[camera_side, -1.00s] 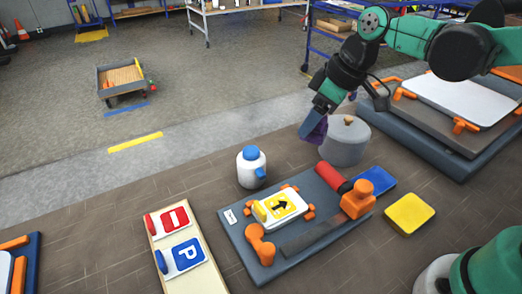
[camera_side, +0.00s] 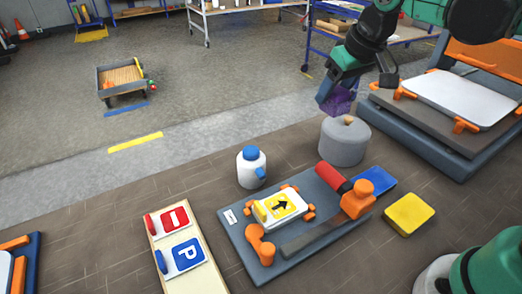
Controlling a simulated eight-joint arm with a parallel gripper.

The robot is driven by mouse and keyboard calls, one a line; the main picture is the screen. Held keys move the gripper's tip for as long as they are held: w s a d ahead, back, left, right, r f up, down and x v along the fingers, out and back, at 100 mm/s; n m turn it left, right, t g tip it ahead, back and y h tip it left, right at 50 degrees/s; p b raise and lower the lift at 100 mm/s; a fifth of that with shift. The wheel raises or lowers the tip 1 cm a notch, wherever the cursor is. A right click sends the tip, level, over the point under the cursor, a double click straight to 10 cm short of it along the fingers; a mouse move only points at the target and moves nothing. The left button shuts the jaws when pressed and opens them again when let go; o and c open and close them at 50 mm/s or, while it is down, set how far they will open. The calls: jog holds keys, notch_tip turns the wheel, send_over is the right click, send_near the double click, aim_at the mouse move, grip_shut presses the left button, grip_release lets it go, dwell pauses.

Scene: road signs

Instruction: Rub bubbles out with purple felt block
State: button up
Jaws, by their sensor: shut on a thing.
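My gripper (camera_side: 334,101) is shut on the purple felt block (camera_side: 341,101) and holds it in the air, above and behind the grey round pot. The block is partly hidden by the fingers. A small white sign plate with a yellow arrow face (camera_side: 281,206) lies on the blue-grey board (camera_side: 250,238), held at its edges by orange clamps. My gripper is well away from this sign, up and to the right. Any bubbles in the yellow face are too small to tell.
A grey round pot (camera_side: 344,146) with a knob stands behind the board. A white bottle with a blue cap (camera_side: 251,168), a red roller (camera_side: 333,177), a blue pad (camera_side: 374,181) and a yellow sponge (camera_side: 409,214) are nearby. A wooden tray (camera_side: 205,276) holds two signs at left.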

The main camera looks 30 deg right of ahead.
jog(key=s+a+f+n+g+y, duration=0.1)
jog(key=a+f+n, duration=0.1)
jog(key=a+n, duration=0.2)
jog(key=s+a+f+n+g+y, duration=0.2)
jog(key=a+f+n, duration=0.1)
jog(key=n, duration=0.5)
jog(key=s+a+f+n+g+y, duration=0.1)
jog(key=a+f+n, duration=0.1)
jog(key=a+n, duration=0.3)
jog(key=shift+s+a+f+n+g+y, duration=0.2)
jog(key=shift+s+a+n+g+y, duration=0.1)
jog(key=shift+s+a+n, duration=0.15)
jog(key=shift+f, duration=2.25)
jog(key=shift+f, duration=0.6)
